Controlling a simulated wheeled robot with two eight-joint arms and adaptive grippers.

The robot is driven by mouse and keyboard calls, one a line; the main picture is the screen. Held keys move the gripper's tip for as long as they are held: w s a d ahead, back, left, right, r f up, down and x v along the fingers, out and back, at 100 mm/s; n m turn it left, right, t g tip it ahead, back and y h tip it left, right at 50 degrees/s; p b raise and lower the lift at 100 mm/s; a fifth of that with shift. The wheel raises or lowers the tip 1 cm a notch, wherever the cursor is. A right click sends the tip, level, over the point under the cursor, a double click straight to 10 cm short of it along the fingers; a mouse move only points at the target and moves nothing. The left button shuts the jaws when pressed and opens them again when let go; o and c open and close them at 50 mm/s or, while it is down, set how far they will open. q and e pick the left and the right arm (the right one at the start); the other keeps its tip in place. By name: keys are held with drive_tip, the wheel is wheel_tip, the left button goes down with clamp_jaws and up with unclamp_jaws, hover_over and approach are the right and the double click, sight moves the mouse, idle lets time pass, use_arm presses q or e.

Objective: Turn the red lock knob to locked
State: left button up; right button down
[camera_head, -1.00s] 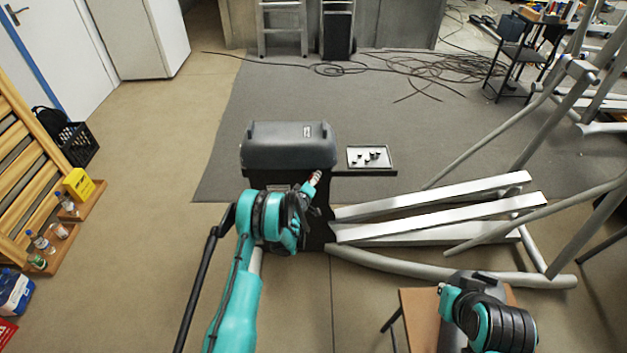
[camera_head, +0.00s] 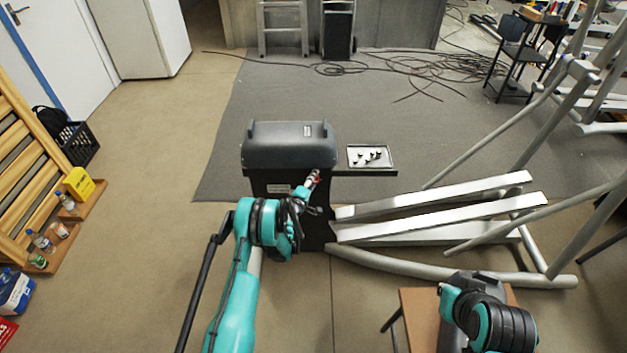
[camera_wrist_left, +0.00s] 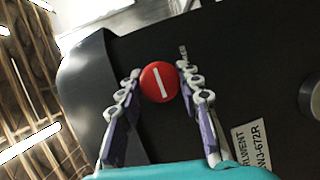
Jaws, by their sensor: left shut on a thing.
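The red lock knob (camera_wrist_left: 158,82) is round with a white bar across its face, and sits on the black side panel of the machine housing (camera_head: 290,148). In the left wrist view the bar stands near upright, its top leaning a little left. My left gripper (camera_wrist_left: 156,72) has one finger on each side of the knob and is shut on it. In the head view the left gripper (camera_head: 312,181) is at the housing's right side, where only a speck of red shows. My right arm is at the lower right; its fingers are not visible.
A small tray (camera_head: 356,163) with several dark pieces lies on a shelf right of the housing. Long pale metal beams (camera_head: 440,210) extend to the right. A brown table (camera_head: 418,300) is beside my right arm. Open floor lies to the left.

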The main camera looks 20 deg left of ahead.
use_arm(q)
drive_tip(key=o, duration=1.2)
drive_tip(key=shift+c, duration=0.2)
